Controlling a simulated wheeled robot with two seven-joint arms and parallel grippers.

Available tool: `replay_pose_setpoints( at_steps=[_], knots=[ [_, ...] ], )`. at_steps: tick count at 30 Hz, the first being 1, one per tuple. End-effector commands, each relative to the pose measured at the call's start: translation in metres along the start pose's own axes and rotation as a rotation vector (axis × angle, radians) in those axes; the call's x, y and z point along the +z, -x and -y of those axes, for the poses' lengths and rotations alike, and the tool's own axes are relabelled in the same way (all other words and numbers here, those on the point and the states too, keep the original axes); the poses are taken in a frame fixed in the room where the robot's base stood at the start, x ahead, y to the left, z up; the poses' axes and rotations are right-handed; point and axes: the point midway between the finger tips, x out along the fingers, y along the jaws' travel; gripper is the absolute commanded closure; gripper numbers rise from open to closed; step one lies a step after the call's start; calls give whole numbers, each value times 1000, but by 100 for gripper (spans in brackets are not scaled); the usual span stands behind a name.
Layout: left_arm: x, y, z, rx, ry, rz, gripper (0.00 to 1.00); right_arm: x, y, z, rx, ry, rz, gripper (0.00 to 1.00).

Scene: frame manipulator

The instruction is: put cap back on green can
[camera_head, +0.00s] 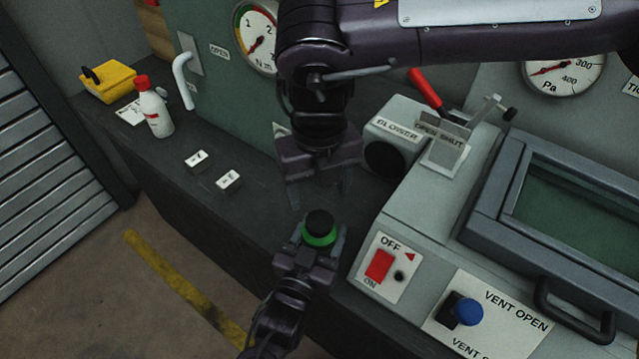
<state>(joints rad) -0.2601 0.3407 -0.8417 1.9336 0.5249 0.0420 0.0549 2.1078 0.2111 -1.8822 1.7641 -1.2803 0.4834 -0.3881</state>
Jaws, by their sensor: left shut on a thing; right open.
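The green can (320,239) stands upright between the fingers of my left gripper (318,241), which is shut on it from the near side, close over the dark bench. A black round cap (320,221) sits on top of the can. I cannot tell whether it is fully seated. My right gripper (320,194) is above the can, fingers pointing down and spread apart. It is empty, with its fingertips a little above the cap. The can's lower part is hidden by my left gripper.
The grey glovebox with its red switch (379,265) and blue knob (467,312) stands close on the right. A white bottle with a red top (154,110), a yellow case (108,82) and two small white blocks are on the bench (262,215) at left.

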Motion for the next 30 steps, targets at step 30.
replay_pose_setpoints(
  at_steps=[30],
  knots=[
    [0, 0, 0, 0, 0, 0, 100, -1, -50, 1, -4, 192, 0, 38]
  ],
)
